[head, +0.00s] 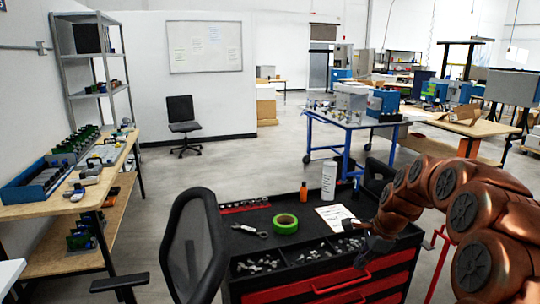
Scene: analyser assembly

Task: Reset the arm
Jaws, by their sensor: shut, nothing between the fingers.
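My copper-coloured arm (450,200) reaches in from the right over the black-topped tool cart (255,220).
The cart holds green tape (285,223), a white bottle (328,182), a small orange bottle (303,192), a wrench (249,230), the paper (334,216) and bins of metal parts. A black chair (193,250) stands close left. Open floor lies behind the cart.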

